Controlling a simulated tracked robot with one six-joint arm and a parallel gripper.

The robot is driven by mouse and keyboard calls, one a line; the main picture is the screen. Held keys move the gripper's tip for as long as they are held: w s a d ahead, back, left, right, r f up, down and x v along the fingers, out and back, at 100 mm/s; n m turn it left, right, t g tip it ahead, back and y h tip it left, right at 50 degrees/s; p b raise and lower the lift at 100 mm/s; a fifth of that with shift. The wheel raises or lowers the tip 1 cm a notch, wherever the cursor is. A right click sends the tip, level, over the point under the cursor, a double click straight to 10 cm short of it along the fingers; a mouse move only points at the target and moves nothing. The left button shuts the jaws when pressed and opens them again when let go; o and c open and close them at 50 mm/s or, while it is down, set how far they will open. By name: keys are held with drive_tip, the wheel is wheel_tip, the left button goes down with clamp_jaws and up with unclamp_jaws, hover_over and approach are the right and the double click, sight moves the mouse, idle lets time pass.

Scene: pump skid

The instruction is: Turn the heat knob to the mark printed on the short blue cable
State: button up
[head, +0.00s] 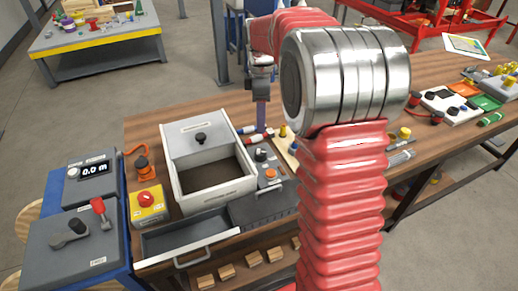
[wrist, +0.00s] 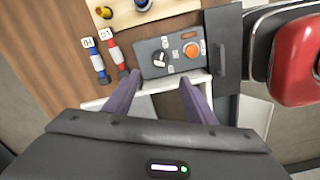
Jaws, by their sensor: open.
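The control panel (wrist: 147,54) is a grey box with a dark knob (wrist: 160,59) bearing a white pointer, and an orange button (wrist: 191,50) beside it. The knob also shows in the head view (head: 261,155). Left of the panel lie two short cable-like pieces, one mostly blue (wrist: 98,63) and one mostly red (wrist: 116,56). Each has a white tag at its far end; the marks are too small to read surely. My gripper (wrist: 160,80) is open and empty, its purple fingers apart near the panel's front edge, the knob ahead between them. My gripper also shows in the head view (head: 262,129).
An open grey-white bin (head: 218,192) stands left of the panel in the head view, with an open drawer (head: 190,238) in front. A yellow box with a red button (head: 146,203) is further left. A wooden board (wrist: 150,12) with knobs lies behind the panel.

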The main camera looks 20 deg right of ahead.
sight(260, 152)
wheel_tip(260, 152, down, 14)
drive_tip(key=shift+r, duration=0.2)
idle(0.4)
drive_tip(key=shift+c, duration=0.4)
drive_tip(key=c, duration=0.9)
drive_tip(key=shift+a, duration=0.25)
drive_tip(key=shift+c, duration=0.3)
drive_tip(key=shift+d, duration=0.15)
